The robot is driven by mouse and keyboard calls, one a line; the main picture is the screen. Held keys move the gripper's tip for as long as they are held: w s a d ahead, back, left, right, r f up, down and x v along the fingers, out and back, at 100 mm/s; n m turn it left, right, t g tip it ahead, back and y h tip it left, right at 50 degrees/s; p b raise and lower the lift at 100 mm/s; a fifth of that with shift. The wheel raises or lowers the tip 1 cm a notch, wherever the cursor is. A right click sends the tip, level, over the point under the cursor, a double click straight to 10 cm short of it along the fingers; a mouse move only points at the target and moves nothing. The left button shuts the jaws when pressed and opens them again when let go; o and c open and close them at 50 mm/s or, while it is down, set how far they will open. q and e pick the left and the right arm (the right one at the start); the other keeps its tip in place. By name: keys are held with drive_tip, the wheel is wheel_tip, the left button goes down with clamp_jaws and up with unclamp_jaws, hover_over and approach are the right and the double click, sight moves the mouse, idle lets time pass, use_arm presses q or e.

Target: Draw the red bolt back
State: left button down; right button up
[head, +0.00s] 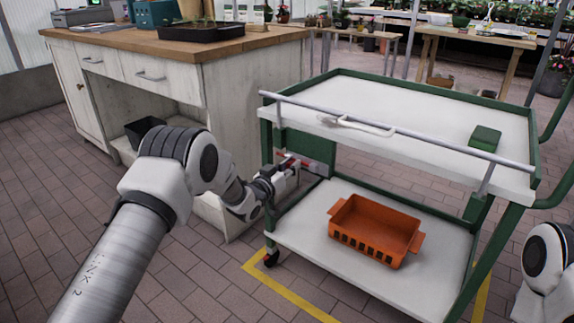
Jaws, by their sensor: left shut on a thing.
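The red bolt (296,156) shows as a small patch of red at the left end of the green-framed cart, below its top shelf. A grey plate (316,167) sits beside it. My left gripper (291,170) is at the bolt and shut on it. The fingers hide much of the bolt, so how far it is drawn cannot be told. My right gripper is out of view; only a part of my right arm shows at the right edge.
An orange basket (376,230) stands on the lower shelf. A wooden-topped cabinet (180,70) stands close on the left. Yellow tape (290,295) marks the brick floor.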

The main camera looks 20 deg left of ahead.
use_arm(q)
drive_tip(key=d, duration=0.1)
drive_tip(key=s+d, duration=0.1)
drive_tip(key=shift+d+r+p, duration=0.1)
drive_tip(key=shift+d+p, duration=0.2)
drive_tip(key=shift+d, duration=0.1)
drive_tip(key=c, duration=1.1)
unclamp_jaws()
drive_tip(key=shift+f, duration=0.2)
drive_tip(key=shift+o, duration=0.7)
drive_tip(key=shift+d, duration=0.1)
drive_tip(key=v, duration=1.2)
